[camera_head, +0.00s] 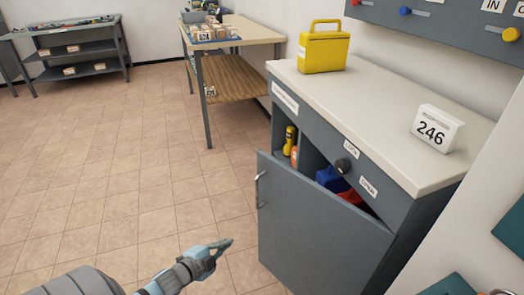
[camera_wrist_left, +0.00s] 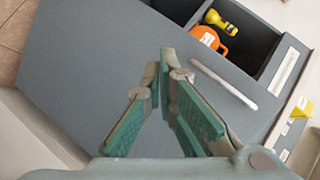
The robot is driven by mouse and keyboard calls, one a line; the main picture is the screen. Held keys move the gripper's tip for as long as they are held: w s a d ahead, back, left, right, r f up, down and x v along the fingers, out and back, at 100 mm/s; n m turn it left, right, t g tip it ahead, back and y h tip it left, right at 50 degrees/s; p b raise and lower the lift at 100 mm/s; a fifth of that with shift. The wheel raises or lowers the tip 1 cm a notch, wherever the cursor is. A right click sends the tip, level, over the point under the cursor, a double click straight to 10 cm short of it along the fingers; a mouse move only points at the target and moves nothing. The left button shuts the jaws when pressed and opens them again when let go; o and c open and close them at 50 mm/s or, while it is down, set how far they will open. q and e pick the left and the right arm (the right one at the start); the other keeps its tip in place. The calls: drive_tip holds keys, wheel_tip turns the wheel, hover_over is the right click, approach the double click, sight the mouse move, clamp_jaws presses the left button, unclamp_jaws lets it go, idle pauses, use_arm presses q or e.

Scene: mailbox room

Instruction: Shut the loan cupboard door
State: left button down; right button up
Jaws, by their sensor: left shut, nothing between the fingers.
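The loan cupboard (camera_head: 384,208) is grey with a pale top and stands at the right. Its grey door (camera_head: 315,235) stands part open, with a bar handle (camera_head: 259,189) at its left edge. The door (camera_wrist_left: 90,60) and handle (camera_wrist_left: 224,84) also show in the left wrist view. My left gripper (camera_head: 228,243) is shut and empty, left of the door and apart from it in the head view. In the left wrist view its fingertips (camera_wrist_left: 167,55) meet in front of the door, left of the handle. My right gripper is not in view.
Inside the cupboard are a yellow torch (camera_head: 290,139), an orange item (camera_wrist_left: 212,36) and blue and red items. A yellow case (camera_head: 323,48) and a 246 sign (camera_head: 437,129) stand on top. A workbench (camera_head: 246,30) stands behind; floor at left is clear.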

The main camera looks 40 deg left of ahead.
use_arm(q)
drive_tip(key=w+a+r+m+t+h+p, duration=0.15)
drive_tip(key=r+m, duration=0.25)
drive_tip(key=r, duration=0.5)
drive_tip(key=w+a+r+m+t+h+p, duration=0.1)
drive_tip(key=w+a+r+m+t+h, duration=0.2)
drive_tip(key=r, duration=0.6)
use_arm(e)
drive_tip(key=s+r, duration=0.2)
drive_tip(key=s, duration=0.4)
use_arm(q)
drive_tip(key=m+y+b, duration=0.1)
drive_tip(key=b, duration=0.4)
approach(262, 163)
drive_tip(key=w, duration=0.2)
drive_tip(key=w+d, duration=0.1)
drive_tip(key=w, duration=0.2)
drive_tip(key=shift+w, duration=0.15)
drive_tip(key=shift+w+d, duration=0.1)
drive_tip(key=shift+w, duration=0.2)
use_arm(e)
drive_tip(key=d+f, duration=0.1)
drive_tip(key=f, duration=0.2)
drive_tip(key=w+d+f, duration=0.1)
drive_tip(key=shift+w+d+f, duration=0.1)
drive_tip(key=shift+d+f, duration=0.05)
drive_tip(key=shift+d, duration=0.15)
